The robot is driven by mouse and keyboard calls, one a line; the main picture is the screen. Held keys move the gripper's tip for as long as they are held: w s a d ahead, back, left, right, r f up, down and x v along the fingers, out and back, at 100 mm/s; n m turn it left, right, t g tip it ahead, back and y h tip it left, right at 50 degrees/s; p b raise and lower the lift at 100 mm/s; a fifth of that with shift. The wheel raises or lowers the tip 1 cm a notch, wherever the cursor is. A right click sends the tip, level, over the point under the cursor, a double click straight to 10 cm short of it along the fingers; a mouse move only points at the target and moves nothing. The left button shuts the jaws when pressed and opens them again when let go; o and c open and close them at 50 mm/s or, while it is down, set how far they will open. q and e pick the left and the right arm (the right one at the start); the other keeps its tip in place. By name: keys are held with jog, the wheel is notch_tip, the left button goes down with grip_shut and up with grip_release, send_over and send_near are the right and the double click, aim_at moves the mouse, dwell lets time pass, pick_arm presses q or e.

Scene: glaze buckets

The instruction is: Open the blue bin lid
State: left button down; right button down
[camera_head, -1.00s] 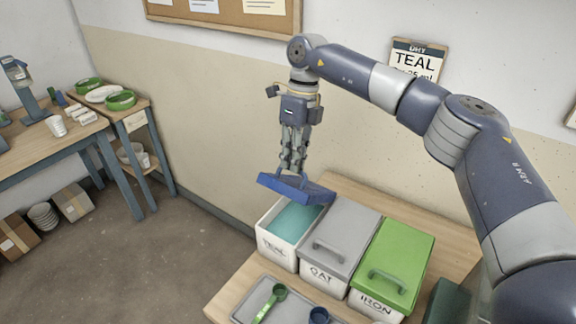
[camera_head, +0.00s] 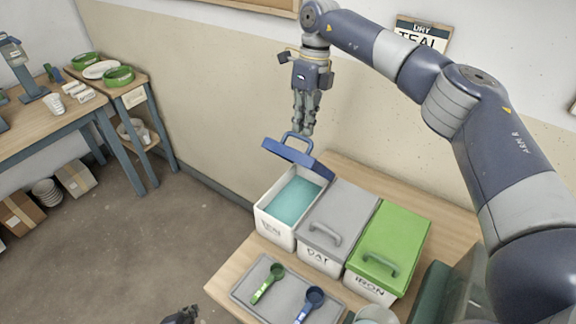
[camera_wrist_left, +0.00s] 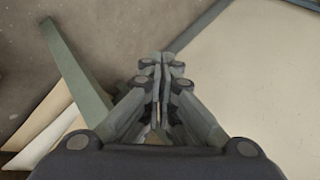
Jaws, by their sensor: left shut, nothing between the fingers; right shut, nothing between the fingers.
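Teal material (camera_head: 294,203) shows inside the open bin. My right gripper (camera_head: 303,131) hangs just above the lid's blue handle (camera_head: 297,139), pointing down, shut and empty; whether its tips touch the handle is hard to tell. My left gripper (camera_head: 183,315) shows only partly at the bottom edge of the head view. In the left wrist view its fingers (camera_wrist_left: 160,62) are shut with nothing between them.
A grey-lidded bin (camera_head: 338,220) and a green-lidded bin (camera_head: 392,245) stand closed to the right. A grey tray (camera_head: 250,285) in front holds a green scoop (camera_head: 268,284) and a blue scoop (camera_head: 311,302). The wall is close behind the bins.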

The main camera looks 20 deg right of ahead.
aim_at(306, 155)
pick_arm(q)
jog(key=w+d+r+m+t+h, duration=0.1)
jog(key=w+d+r+m+h, duration=0.1)
jog(key=w+d+r+m, duration=0.45)
jog(key=w+d+r+m+t+h, duration=0.15)
jog(key=r+m, duration=0.25)
jog(key=r, duration=0.6)
jog(key=w+d+r+m+t+h, duration=0.1)
jog(key=w+d+r+m+h, duration=0.15)
jog(key=d+r+m, duration=0.45)
jog(key=s+d+r+m+g+h, duration=0.1)
jog(key=s+d+r+m+h, duration=0.1)
jog(key=s+d+r+m, duration=0.3)
jog(key=s+d+r+m+h, duration=0.1)
jog(key=r+m, duration=0.2)
jog(key=r, duration=0.4)
jog(key=s+d+r+m+g+h, duration=0.1)
jog(key=s+d+r+m+h, duration=0.1)
jog(key=s+d+r+m, duration=0.3)
jog(key=w+d+r+n, duration=0.1)
jog(key=w+d+r, duration=0.1)
jog(key=w+d, duration=0.6)
jog(key=shift+w+r, duration=0.25)
jog(key=shift+w, duration=0.55)
jog(key=shift+d, duration=0.1)
